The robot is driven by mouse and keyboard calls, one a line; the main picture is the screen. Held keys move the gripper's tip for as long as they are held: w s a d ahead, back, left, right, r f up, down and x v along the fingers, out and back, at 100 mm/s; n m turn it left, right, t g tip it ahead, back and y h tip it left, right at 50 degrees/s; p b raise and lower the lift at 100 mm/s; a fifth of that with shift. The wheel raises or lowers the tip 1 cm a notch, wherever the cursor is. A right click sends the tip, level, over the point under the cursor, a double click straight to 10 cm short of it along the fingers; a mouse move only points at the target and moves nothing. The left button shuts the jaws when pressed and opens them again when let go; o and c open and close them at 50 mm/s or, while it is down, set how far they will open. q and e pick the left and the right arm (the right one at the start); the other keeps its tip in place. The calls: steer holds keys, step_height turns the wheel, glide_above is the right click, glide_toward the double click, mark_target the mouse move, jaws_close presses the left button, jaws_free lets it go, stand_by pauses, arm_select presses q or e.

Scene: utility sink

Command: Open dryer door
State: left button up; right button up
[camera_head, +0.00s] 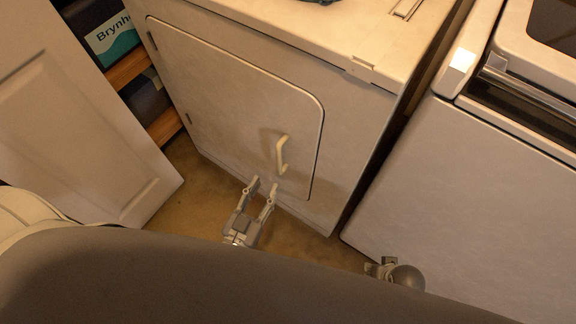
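The white dryer's front door (215,100) is shut flush in the dryer front. Its pale vertical handle (282,155) is on the right side of the door, and the hinges show on the left edge. My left gripper (264,184) is just below and slightly left of the handle in the picture. Its two fingers are spread, with nothing between them, and the handle is not between them. A small part of my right arm's end (392,272) shows at the lower right, mostly hidden by my own body; its fingers cannot be made out.
A second white machine (470,190) stands to the right, with a narrow gap between it and the dryer. A white panelled door (75,135) is at the left. Behind it are wooden shelves (127,69) with a labelled box (110,38). Brown floor (190,207) shows in front of the dryer.

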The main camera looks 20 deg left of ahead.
mark_target(278, 162)
arm_select(q)
steer(key=w, duration=0.6)
steer(key=w+d+b, duration=0.1)
steer(key=w, duration=0.1)
steer(key=shift+w+d, duration=0.1)
steer(key=shift+w, duration=0.3)
steer(key=shift+w+d, duration=0.1)
steer(key=shift+w, duration=0.6)
arm_select(e)
steer(key=shift+w+r, duration=0.3)
steer(key=shift+r, duration=0.65)
steer(key=shift+w+r, duration=0.3)
steer(key=shift+r, duration=0.6)
arm_select(q)
steer(key=shift+c, duration=0.3)
jaws_close()
arm_select(e)
steer(key=shift+a, duration=0.1)
